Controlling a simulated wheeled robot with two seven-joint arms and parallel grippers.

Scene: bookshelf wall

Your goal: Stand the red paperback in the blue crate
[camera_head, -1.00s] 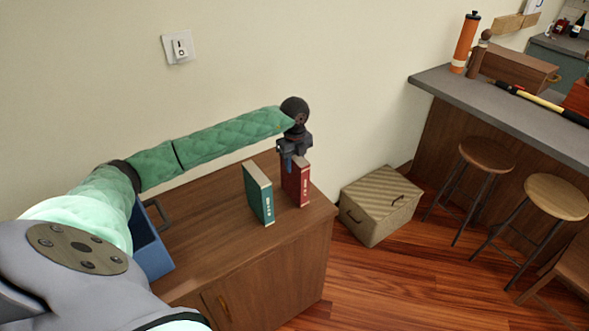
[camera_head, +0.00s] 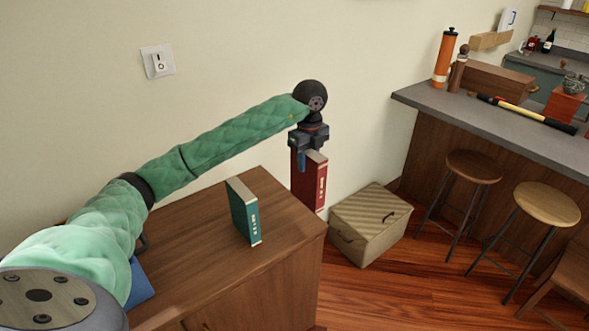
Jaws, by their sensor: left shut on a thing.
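The red paperback (camera_head: 312,182) is upright in my left gripper (camera_head: 306,160), which is shut on its top edge. My right gripper is not in view.
A teal book (camera_head: 243,211) stands upright on the wooden cabinet (camera_head: 200,221), left of the red paperback. A lidded woven box (camera_head: 368,224) stands on the floor to the right. Stools (camera_head: 472,168) and a counter (camera_head: 480,118) are further right. The cabinet's front middle is clear.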

